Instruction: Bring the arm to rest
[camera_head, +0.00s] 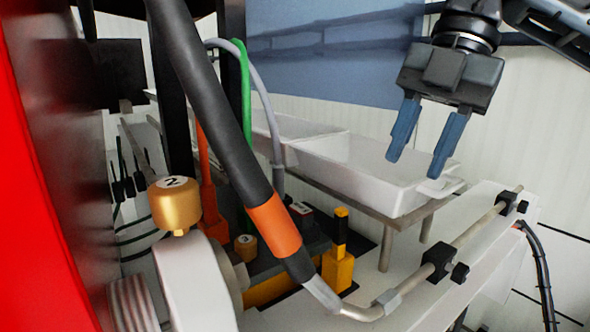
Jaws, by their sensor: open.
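My gripper (420,147) hangs from the top right with its two blue fingers pointing down. The fingers are apart with nothing between them. It appears in front of the white tray (345,188), and I see no contact with it. My dark arm link (552,20) runs off at the upper right edge. The rest of the arm is out of view.
A thick black hose with an orange band (272,228) crosses the middle. A gold knob marked 2 (176,205) and a yellow block (338,268) stand low. A metal pipe (470,235) runs along the right bench. A red panel (35,200) fills the left edge.

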